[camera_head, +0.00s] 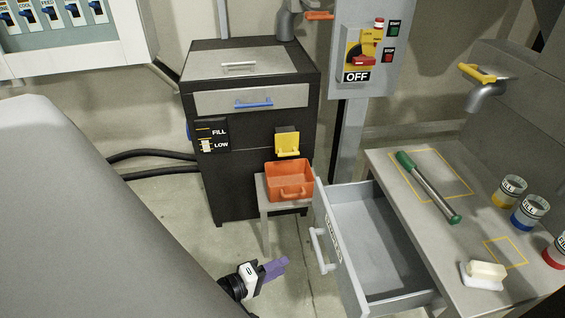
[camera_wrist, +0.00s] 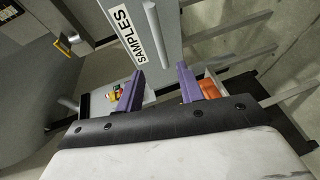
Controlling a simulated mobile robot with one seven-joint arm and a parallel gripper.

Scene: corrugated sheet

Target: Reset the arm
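My gripper (camera_head: 280,268) is low over the floor in the head view, left of the open drawer (camera_head: 375,240) and below the small stool. In the wrist view its two purple fingers (camera_wrist: 158,82) stand apart with nothing visible between them. The grey drawer front with the SAMPLES label (camera_wrist: 132,30) and its handle (camera_wrist: 153,22) lies just beyond the fingers. The gripper looks clear of the handle, though the exact gap is hard to tell. The drawer interior looks empty in the head view.
A stool (camera_head: 263,205) bears an orange bin (camera_head: 289,181) before a black cabinet (camera_head: 250,135). The worktop (camera_head: 410,205) holds a green-ended tube (camera_head: 430,188), several labelled cans and a soap-like block (camera_head: 487,270) on a dish.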

